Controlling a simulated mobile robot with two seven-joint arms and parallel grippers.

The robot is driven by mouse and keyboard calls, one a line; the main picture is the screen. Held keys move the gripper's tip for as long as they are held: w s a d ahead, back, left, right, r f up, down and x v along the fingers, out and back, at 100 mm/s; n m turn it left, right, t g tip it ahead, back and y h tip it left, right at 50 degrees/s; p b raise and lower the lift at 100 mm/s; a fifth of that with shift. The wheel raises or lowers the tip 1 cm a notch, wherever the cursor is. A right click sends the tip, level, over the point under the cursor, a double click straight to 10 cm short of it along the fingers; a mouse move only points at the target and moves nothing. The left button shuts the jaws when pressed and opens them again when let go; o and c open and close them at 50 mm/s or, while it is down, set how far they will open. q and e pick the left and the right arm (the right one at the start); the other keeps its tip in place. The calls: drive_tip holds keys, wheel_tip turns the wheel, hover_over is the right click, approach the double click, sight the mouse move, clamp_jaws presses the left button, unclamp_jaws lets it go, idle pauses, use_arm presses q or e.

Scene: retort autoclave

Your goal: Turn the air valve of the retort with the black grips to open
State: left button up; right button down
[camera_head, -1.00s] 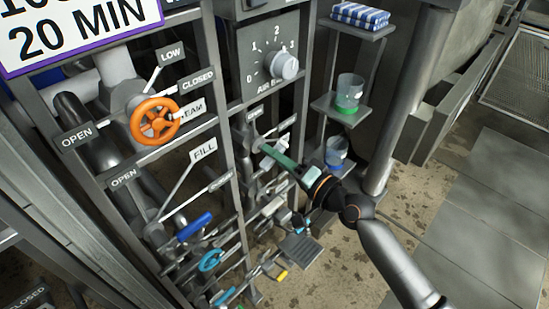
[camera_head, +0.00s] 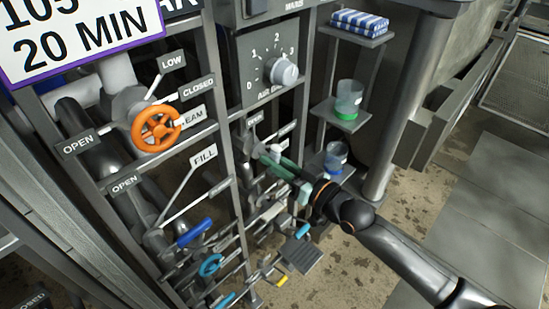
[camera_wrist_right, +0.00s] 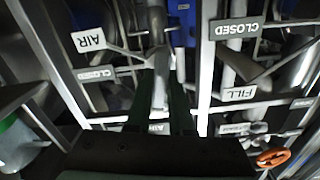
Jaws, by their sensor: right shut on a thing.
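My right gripper (camera_head: 262,155) reaches in from the right, with its green fingers among the pipes below the air dial. In the right wrist view its two dark fingers (camera_wrist_right: 160,88) are shut on a grey bar, which I take for the air valve's handle (camera_wrist_right: 160,92). The fingers hide much of the valve, and I cannot make out black grips. My left gripper is not in view.
Left of the gripper are the orange steam wheel (camera_head: 157,128), the FILL sign (camera_head: 203,157) and a blue handle (camera_head: 194,232), behind upright frame posts. A shelf with cups (camera_head: 348,98) stands close to the right. The floor at right is clear.

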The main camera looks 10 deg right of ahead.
drive_tip(key=shift+n+p, duration=0.35)
drive_tip(key=shift+n, duration=0.85)
drive_tip(key=c, duration=0.8)
unclamp_jaws()
drive_tip(key=v, duration=1.2)
drive_tip(key=shift+s, duration=0.25)
drive_tip(key=shift+d, duration=0.1)
